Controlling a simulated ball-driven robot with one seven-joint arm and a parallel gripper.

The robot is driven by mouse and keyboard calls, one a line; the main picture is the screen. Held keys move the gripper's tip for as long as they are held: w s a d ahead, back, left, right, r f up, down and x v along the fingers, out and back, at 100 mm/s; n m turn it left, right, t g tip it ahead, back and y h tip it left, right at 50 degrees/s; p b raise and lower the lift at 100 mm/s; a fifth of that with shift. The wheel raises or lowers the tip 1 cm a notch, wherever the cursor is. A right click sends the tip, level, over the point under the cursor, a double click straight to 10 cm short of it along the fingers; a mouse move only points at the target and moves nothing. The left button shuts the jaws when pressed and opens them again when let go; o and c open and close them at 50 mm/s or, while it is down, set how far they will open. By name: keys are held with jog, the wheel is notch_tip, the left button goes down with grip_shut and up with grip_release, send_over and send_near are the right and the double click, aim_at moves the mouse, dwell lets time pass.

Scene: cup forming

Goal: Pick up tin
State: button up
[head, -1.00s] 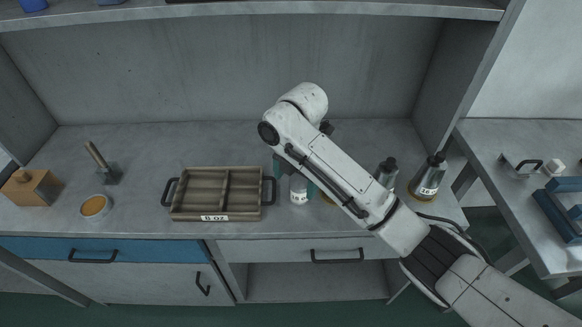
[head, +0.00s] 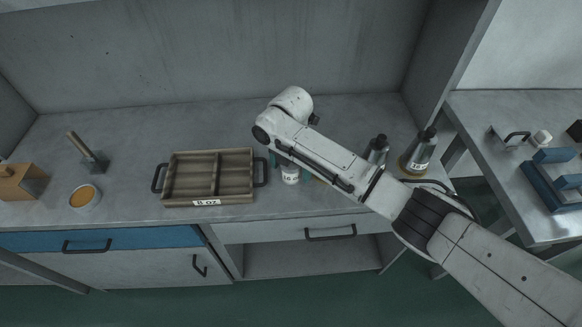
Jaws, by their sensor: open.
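A small pale tin (head: 290,177) with a dark-printed label stands on the grey bench, just right of the wooden tray. My arm reaches over it from the right and hides its top. My gripper (head: 291,170) points down at the tin, with teal fingers partly showing on its left and right sides. The jaws are open around or just above it; the arm hides the exact depth and any contact.
The wooden tray (head: 208,202), labelled 8 oz, is close on the left. A round dish of orange material (head: 84,197) and a wooden-handled tool (head: 88,152) are farther left. Dark-topped flasks (head: 418,155) (head: 376,150) stand right, beside my arm. The bench's front edge is near.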

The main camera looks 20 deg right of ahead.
jog(key=shift+f, duration=0.75)
jog(key=shift+c, duration=0.2)
jog(key=c, duration=1.1)
jog(key=shift+r, duration=0.15)
jog(key=shift+c, duration=0.2)
jog(key=shift+r, duration=0.55)
jog(key=s+r+p, duration=0.4)
jog(key=s+r, duration=0.7)
jog(key=s, duration=0.3)
jog(key=shift+a+r, duration=0.35)
jog(key=shift+a, duration=0.1)
